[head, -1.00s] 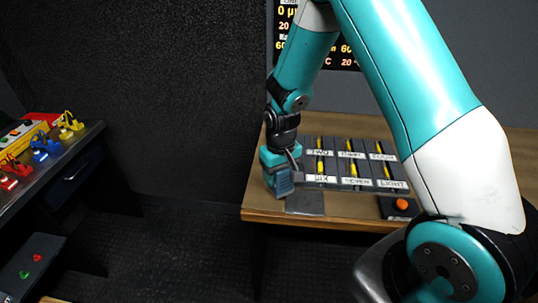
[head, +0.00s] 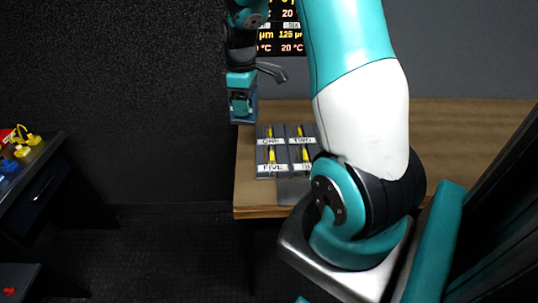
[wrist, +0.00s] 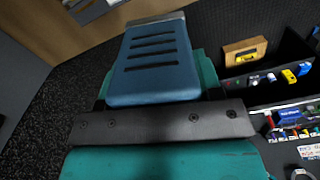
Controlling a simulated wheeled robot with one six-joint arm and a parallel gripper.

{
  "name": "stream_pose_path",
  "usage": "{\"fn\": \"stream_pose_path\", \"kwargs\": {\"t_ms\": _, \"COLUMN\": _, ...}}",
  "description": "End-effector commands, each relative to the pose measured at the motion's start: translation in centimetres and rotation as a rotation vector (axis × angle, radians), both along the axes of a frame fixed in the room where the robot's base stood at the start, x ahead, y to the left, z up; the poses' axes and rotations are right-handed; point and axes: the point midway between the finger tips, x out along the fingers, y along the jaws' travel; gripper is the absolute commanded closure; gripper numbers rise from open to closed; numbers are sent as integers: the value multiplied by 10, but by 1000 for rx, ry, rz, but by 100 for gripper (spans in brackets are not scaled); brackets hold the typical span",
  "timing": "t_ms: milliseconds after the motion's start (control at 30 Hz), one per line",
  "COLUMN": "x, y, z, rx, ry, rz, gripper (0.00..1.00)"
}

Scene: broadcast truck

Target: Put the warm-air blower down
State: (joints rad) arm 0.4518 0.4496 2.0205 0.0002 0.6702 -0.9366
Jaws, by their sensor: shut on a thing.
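My gripper (head: 242,82) is raised at the upper middle of the head view, above the left end of the wooden table. It is shut on the warm-air blower, a blue-grey slotted block (head: 246,110) that hangs below the jaws, clear of the tabletop in appearance. A grey metal spout (head: 272,72) juts out to the right beside the gripper. In the wrist view the blower's slotted blue face (wrist: 155,60) fills the middle, in front of the dark jaw bar (wrist: 160,123). The blower's far side is hidden.
The wooden table (head: 250,190) carries a grey tray of labelled slots (head: 285,150) with yellow items, and a grey plate (head: 292,188) at its front edge. My arm hides the table's middle. A dark bench (head: 40,180) with coloured items stands at left. Dark floor lies between.

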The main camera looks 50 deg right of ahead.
Motion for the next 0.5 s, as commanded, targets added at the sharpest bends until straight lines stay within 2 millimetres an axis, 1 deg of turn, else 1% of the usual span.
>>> {"fn": "stream_pose_path", "kwargs": {"t_ms": 33, "x": -10, "y": -20, "z": 17, "rx": -4, "ry": -7, "rz": 38, "gripper": 77}}
{"fn": "stream_pose_path", "kwargs": {"t_ms": 100, "x": -23, "y": -38, "z": 33, "rx": -3, "ry": -5, "rz": 104, "gripper": 77}}
{"fn": "stream_pose_path", "kwargs": {"t_ms": 200, "x": -37, "y": -54, "z": 48, "rx": -2, "ry": -2, "rz": 171, "gripper": 77}}
{"fn": "stream_pose_path", "kwargs": {"t_ms": 267, "x": -42, "y": -58, "z": 52, "rx": -1, "ry": -1, "rz": 198, "gripper": 77}}
{"fn": "stream_pose_path", "kwargs": {"t_ms": 367, "x": -46, "y": -61, "z": 47, "rx": 4, "ry": 3, "rz": 218, "gripper": 77}}
{"fn": "stream_pose_path", "kwargs": {"t_ms": 467, "x": -46, "y": -60, "z": 26, "rx": 6, "ry": 7, "rz": 223, "gripper": 77}}
{"fn": "stream_pose_path", "kwargs": {"t_ms": 500, "x": -46, "y": -60, "z": 15, "rx": 7, "ry": 7, "rz": 223, "gripper": 77}}
